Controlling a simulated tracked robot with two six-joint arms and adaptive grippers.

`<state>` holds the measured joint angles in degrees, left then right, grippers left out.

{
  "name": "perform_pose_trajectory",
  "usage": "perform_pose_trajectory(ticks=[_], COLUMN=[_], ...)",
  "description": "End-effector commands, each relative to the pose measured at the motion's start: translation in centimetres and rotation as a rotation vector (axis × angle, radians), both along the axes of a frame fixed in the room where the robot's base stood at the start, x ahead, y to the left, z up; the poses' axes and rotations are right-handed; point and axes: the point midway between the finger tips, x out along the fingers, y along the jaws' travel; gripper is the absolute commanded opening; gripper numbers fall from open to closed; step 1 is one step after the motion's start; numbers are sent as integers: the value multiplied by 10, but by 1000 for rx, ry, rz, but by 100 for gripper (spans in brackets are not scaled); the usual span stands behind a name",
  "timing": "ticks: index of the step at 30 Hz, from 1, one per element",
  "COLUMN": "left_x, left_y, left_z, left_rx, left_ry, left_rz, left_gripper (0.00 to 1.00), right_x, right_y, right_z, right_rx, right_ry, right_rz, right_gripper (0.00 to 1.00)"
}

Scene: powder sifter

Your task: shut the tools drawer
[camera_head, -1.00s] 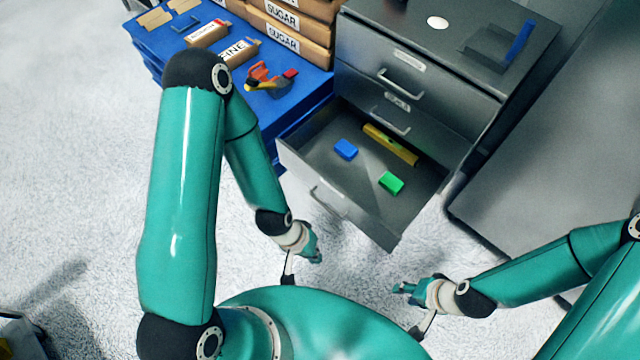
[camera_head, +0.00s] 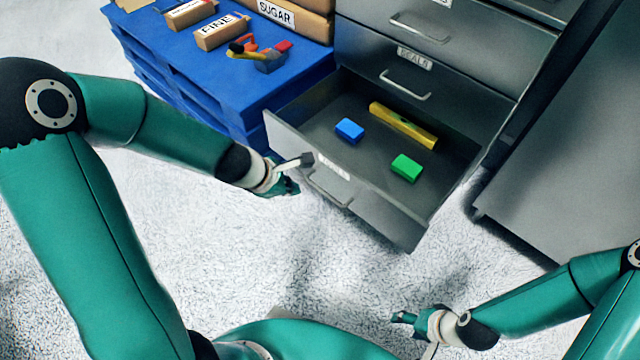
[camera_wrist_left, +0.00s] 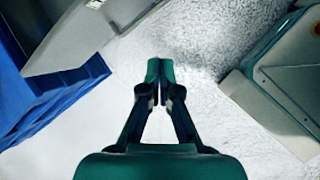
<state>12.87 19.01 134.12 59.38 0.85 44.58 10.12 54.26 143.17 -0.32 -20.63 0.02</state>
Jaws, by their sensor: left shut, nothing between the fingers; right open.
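The tools drawer (camera_head: 375,205) is the bottom drawer of the grey cabinet and is pulled well out. Its label is partly covered by my left wrist parts. Inside lie a blue block (camera_head: 349,129), a green block (camera_head: 406,167) and a yellow level (camera_head: 404,125). My left gripper (camera_head: 293,187) is shut and empty, just in front of the left part of the drawer front, near the handle (camera_head: 329,188); I cannot tell if it touches. In the left wrist view the shut fingers (camera_wrist_left: 160,72) point over bare floor, with a grey panel (camera_wrist_left: 90,35) to their left. My right gripper (camera_head: 400,317) is open, low over the floor, away from the drawer.
The closed seals drawer (camera_head: 420,75) is above. A grey cabinet (camera_head: 570,150) stands at the right. The floor before the drawer is clear.

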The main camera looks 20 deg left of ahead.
Motion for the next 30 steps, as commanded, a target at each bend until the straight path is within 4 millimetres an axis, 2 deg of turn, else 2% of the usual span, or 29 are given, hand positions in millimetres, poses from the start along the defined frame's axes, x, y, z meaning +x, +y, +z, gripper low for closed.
perform_pose_trajectory(ticks=[1, 6, 10, 17, 23, 30], left_x=[9, 28, 36, 45, 64, 96], left_y=[6, 17, 23, 23, 15, 4], left_z=[-20, -14, -6, -6, -29, -65], left_rx=[-56, -255, -359, -418, -415, -413], left_ry=[-24, -74, -100, -110, -108, -108], left_rz=[103, 385, 506, 567, 564, 564], left_gripper=[0, 0, 0, 0, 0, 0], right_x=[0, 0, 0, 0, 0, 0], right_y=[0, 0, 0, 0, 0, 0], right_z=[-40, -85, -102, -113, -132, -158], right_rx=[0, 0, 0, 0, 0, 0], right_ry=[0, 0, 0, -1, -1, 0], right_rz=[0, 0, 0, 0, 0, 0], right_gripper=[59, 59, 59, 59, 59, 59])
